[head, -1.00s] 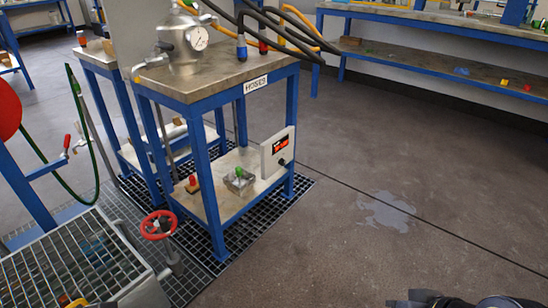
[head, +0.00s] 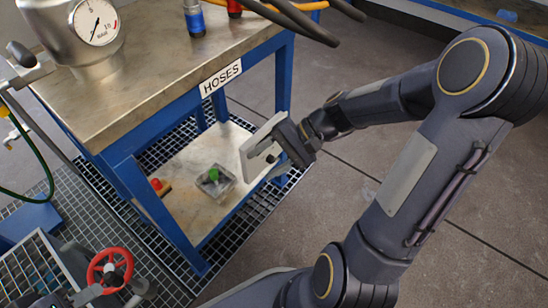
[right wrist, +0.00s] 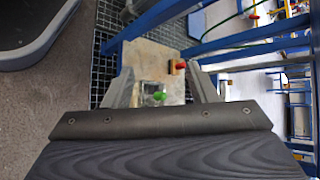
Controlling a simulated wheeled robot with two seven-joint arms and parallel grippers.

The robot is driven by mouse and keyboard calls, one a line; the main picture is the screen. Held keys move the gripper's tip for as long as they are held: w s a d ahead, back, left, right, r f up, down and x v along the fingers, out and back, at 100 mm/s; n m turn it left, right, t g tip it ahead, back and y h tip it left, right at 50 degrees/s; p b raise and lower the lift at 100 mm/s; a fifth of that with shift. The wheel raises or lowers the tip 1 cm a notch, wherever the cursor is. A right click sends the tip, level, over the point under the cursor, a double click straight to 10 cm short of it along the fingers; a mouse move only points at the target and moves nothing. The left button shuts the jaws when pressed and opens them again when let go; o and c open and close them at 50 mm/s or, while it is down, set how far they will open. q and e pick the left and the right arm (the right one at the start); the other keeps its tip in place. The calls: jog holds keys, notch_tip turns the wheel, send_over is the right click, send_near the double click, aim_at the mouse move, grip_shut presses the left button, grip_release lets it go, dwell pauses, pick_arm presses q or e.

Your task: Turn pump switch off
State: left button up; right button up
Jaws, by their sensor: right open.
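The lower shelf (head: 190,208) also holds a clear box with a green knob (head: 214,174) and a red button (head: 157,184). A table leg and the HOSES-labelled top edge (head: 221,77) are close by. A red handwheel (head: 110,268) stands at lower left.

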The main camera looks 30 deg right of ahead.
jog(key=w+d+f+m+t+y+p, duration=0.1)
jog(key=w+d+f+m+t+y, duration=0.2)
jog(key=w+d+f+m+t, duration=0.45)
jog(key=m+t+h+p, duration=0.1)
jog(key=m+t+h, duration=0.6)
jog(key=m, duration=0.6)
send_near(274, 161)
jog(key=w, duration=0.2)
jog(key=shift+g, duration=0.25)
jog(key=x, duration=0.2)
jog(key=b+x, duration=0.1)
jog(key=x, duration=0.1)
jog(key=a+r+x, duration=0.1)
jog(key=x, duration=0.1)
jog(key=shift+w+a, duration=0.1)
jog(key=shift+w, duration=0.15)
jog(key=c, duration=1)
